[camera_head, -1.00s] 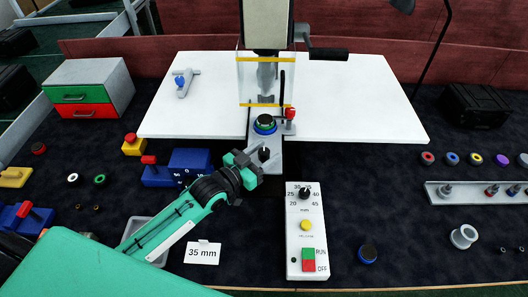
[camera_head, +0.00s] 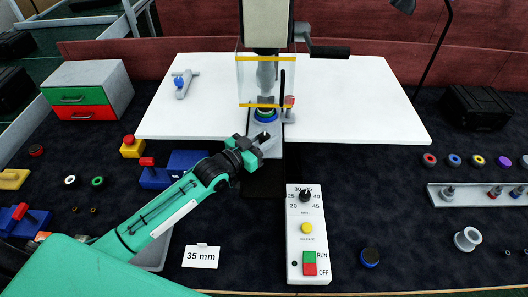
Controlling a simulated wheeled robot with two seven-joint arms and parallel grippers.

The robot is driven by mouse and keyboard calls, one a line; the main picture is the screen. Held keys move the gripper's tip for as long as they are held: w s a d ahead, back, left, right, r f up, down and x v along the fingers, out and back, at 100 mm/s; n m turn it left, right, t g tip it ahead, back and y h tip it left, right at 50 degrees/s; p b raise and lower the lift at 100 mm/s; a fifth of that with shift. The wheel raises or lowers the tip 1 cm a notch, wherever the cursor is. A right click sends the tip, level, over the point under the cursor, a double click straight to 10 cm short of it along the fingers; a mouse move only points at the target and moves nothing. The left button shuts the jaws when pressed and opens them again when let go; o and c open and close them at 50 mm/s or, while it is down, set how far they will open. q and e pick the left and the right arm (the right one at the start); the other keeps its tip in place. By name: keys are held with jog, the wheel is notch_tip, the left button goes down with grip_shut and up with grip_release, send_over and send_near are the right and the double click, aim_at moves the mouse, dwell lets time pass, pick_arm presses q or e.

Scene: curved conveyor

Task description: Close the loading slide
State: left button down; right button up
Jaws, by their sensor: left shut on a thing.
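The loading slide (camera_head: 276,148) is a grey plate running under the press (camera_head: 268,22), behind its clear guard with yellow edges (camera_head: 265,103). A round blue part with a dark top (camera_head: 265,115) sits on it at the guard's lower edge, below the press ram. A red-knobbed clamp (camera_head: 290,101) stands beside it. My left gripper (camera_head: 261,140) is at the slide's near end, shut on the slide's black knob, which its fingers mostly hide. My right gripper is out of view.
A white control box (camera_head: 307,235) with a dial and RUN/OFF buttons stands right of my left arm. A blue block (camera_head: 187,162) lies beside the arm. White table panels (camera_head: 360,105) flank the press. A crank handle (camera_head: 328,52) sticks out right.

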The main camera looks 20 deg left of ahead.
aim_at(273, 124)
pick_arm(q)
jog(key=w, duration=0.2)
jog(key=shift+w+a+b, duration=0.35)
jog(key=shift+a+b, duration=0.05)
jog(key=shift+r, duration=0.1)
jog(key=shift+a, duration=0.1)
jog(key=c, duration=1.3)
grip_release()
jog(key=shift+o, duration=1.1)
jog(key=shift+w, duration=0.2)
jog(key=shift+s, duration=0.1)
